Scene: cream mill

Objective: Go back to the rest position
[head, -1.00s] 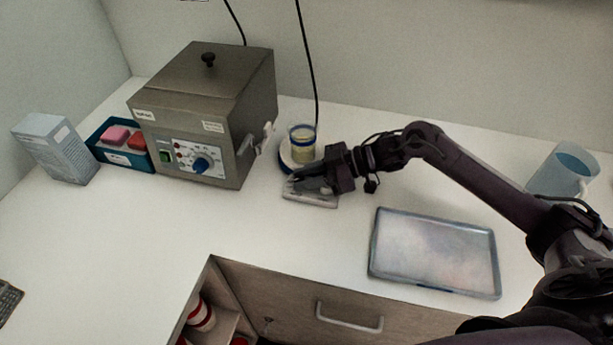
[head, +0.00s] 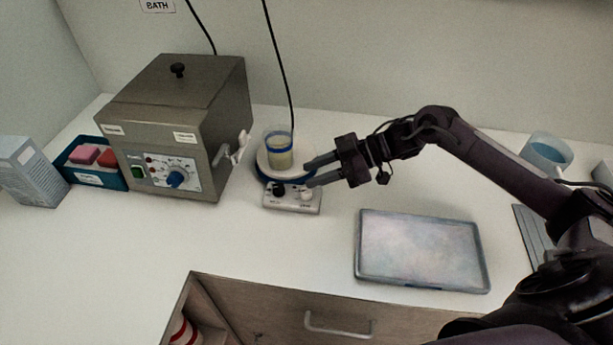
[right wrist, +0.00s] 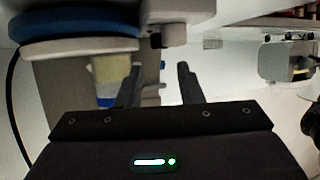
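My right gripper (head: 312,173) is open and empty, just right of and slightly above the small stirrer's control box (head: 292,198). Its two fingers are spread apart, and they also show in the right wrist view (right wrist: 160,84). The stirrer's round plate (head: 265,162) carries a beaker (head: 279,152) with a blue rim and yellowish contents. The beaker also shows in the right wrist view (right wrist: 108,76). A dark knob and a light knob sit on the control box. My left gripper is not in view.
A grey bath with a lid (head: 178,125) stands at the left. A blue bin (head: 92,172) with pink and red blocks and a light box (head: 32,172) are beside it. A metal tray (head: 420,250) lies front right. A bluish container (head: 546,152) is behind my right arm.

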